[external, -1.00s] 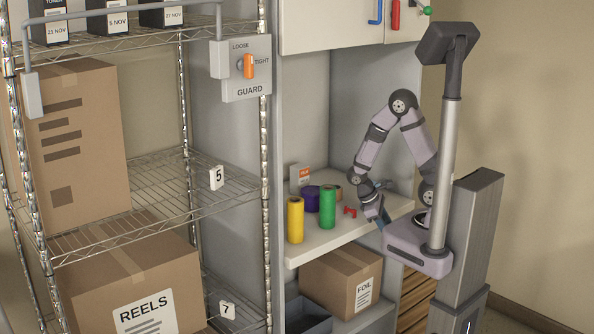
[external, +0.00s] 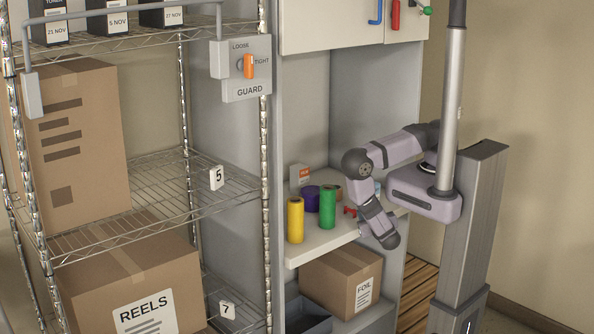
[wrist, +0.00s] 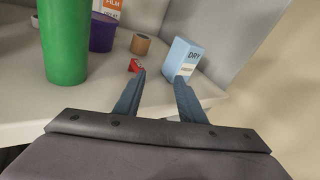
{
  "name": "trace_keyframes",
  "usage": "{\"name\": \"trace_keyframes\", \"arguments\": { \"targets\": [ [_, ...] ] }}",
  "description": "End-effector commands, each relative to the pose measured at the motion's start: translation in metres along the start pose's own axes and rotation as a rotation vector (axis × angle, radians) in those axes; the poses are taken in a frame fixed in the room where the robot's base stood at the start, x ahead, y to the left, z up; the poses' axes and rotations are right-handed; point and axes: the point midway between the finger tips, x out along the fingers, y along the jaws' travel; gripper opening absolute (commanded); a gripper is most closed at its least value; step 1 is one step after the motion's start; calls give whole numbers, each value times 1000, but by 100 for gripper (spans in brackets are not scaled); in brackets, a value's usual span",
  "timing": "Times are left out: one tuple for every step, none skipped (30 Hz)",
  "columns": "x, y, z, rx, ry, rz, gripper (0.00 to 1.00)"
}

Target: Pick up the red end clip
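The small red end clip (external: 350,211) lies on the cabinet shelf, to the right of the green roll. It also shows in the wrist view (wrist: 134,66), just beyond and left of the left fingertip. My gripper (wrist: 160,76) is open, with nothing between its fingers. It reaches in over the front of the shelf, with the clip off to the left of the gap. In the external view my wrist and forearm hide the fingertips. Whether a finger touches the clip, I cannot tell.
A light blue DRY box (wrist: 184,58) stands close ahead of the right finger. A FILM box (wrist: 108,8) is at the back.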

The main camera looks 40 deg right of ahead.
Motion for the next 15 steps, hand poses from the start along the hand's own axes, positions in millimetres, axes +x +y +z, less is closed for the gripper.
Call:
{"name": "trace_keyframes", "arguments": {
  "targets": [
    [-3, 2, 5, -45, -21, 72, 36],
    [-4, 5, 4, -67, -32, 110, 36],
    [-5, 8, 3, -92, -42, 154, 36],
    [-6, 10, 2, -108, -50, 184, 36],
    [-7, 12, 0, -122, -56, 211, 36],
    [-8, 14, -1, -137, -64, 241, 36],
    [-9, 15, -2, -148, -67, 260, 36],
    [-10, 16, -4, -156, -70, 276, 36],
    [-10, 16, -5, -165, -74, 292, 36],
    [-11, 17, -6, -170, -76, 302, 36],
    [-11, 18, -6, -174, -77, 309, 36],
    [-11, 18, -7, -177, -79, 315, 36],
    [-11, 18, -7, -179, -79, 318, 36],
    [-11, 19, -8, -179, -79, 319, 36],
    [-11, 19, -8, -179, -79, 319, 36]
  ]
}}
